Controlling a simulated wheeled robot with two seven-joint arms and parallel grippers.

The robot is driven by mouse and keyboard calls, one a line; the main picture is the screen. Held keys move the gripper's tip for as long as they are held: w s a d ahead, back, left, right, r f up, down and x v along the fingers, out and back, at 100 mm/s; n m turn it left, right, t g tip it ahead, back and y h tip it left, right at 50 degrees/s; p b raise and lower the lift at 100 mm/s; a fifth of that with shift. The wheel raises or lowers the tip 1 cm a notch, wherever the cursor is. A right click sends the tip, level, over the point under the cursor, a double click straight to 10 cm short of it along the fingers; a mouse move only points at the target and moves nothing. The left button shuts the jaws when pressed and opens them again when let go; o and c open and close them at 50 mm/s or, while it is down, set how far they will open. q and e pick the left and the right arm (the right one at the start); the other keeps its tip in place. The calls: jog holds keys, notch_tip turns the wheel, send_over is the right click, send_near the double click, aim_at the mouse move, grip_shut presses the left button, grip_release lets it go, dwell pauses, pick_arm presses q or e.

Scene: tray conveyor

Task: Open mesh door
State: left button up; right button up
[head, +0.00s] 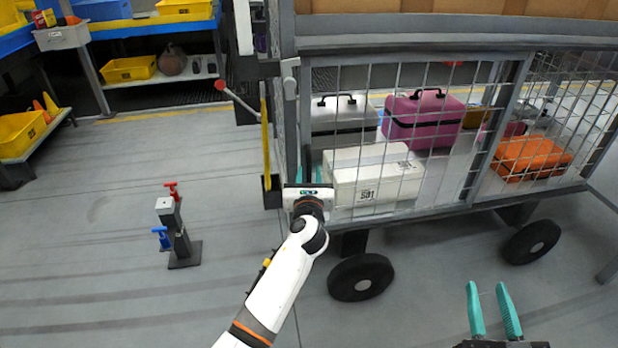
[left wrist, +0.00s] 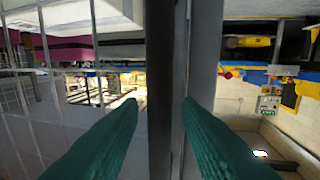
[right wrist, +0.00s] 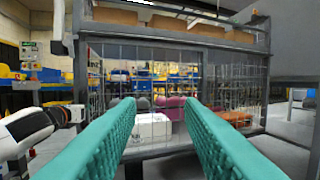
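The mesh door (head: 375,75) is a grey wire grid in a grey frame on the front of a wheeled cart, and it looks closed. My left gripper (head: 306,168) is at the lower left edge of the door, with its teal fingers pointing at the upright frame. In the left wrist view, its fingers (left wrist: 162,108) are apart on either side of a dark upright bar (left wrist: 160,60); firm contact on both sides does not show. My right gripper (head: 494,300) is open and empty, low in front of the cart. In the right wrist view its fingers (right wrist: 162,108) point toward the mesh.
Behind the mesh are a white box (head: 372,190), a pink case (head: 425,118), a grey case (head: 338,115) and an orange case (head: 532,155). A post with red and blue handles (head: 176,232) stands on the floor to the left. Floor in front is clear.

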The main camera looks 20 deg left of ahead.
pick_arm(q)
jog(key=shift+w, duration=0.2)
grip_shut()
